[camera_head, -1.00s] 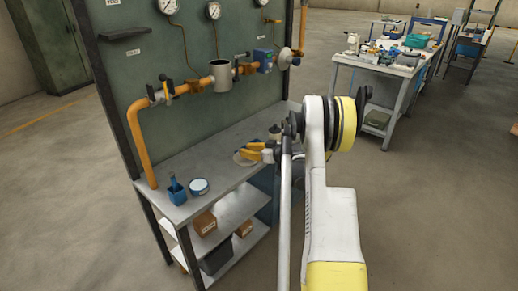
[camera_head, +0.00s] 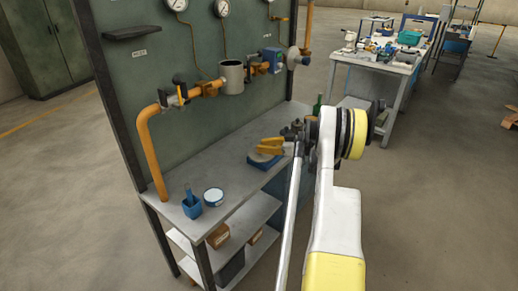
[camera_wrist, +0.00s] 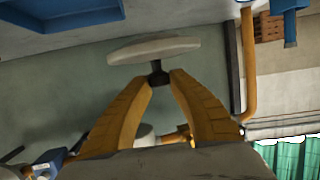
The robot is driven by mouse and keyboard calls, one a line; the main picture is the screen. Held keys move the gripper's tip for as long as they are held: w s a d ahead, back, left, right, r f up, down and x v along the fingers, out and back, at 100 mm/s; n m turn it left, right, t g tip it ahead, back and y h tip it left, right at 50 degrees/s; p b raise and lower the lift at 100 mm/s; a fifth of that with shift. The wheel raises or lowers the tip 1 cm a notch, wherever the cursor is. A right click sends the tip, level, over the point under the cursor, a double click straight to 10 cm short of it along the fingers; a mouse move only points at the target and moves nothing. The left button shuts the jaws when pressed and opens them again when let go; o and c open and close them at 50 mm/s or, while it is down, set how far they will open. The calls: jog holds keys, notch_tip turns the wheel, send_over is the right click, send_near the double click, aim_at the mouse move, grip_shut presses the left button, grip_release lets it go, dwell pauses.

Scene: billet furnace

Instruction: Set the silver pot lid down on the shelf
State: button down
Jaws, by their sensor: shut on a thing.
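The silver pot lid (camera_wrist: 155,48) is a pale grey disc seen nearly edge-on in the wrist view, with a dark knob. My gripper (camera_wrist: 158,78) has its two orange-yellow fingers shut on that knob. In the head view my gripper (camera_head: 272,146) is over the right part of the bench top, above a blue item (camera_head: 262,162); the lid's outline is hard to tell there. A small dark wall shelf (camera_head: 132,32) sticks out of the green panel at upper left, its visible top bare. Lower shelves (camera_head: 262,212) run under the bench.
A blue holder (camera_head: 192,208) and a round blue-and-white tin (camera_head: 214,197) stand on the bench top (camera_head: 170,197). An orange pipe (camera_head: 145,150) with valves and a grey cup (camera_head: 231,77) runs along the panel. Boxes sit on the lower shelf. Open floor lies left and right.

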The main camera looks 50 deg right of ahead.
jog(key=w+a+f+b, duration=0.1)
jog(key=w+a+f, duration=0.1)
jog(key=a, duration=0.1)
jog(key=w+a+f+b, duration=0.2)
jog(key=a, duration=0.1)
jog(key=w+a+f+b, duration=0.1)
jog(key=w+a+f, duration=0.1)
jog(key=a+f, duration=0.1)
jog(key=shift+w+a+b, duration=0.2)
jog(key=shift+a+b, duration=0.15)
jog(key=shift+a, duration=0.15)
jog(key=shift+a+f, duration=0.1)
jog(key=shift+a, duration=0.05)
notch_tip(320, 180, down, 4)
jog(key=shift+w+b, duration=0.1)
jog(key=shift+b, duration=1.05)
jog(key=c, duration=1.3)
grip_release()
jog(key=shift+r, duration=0.2)
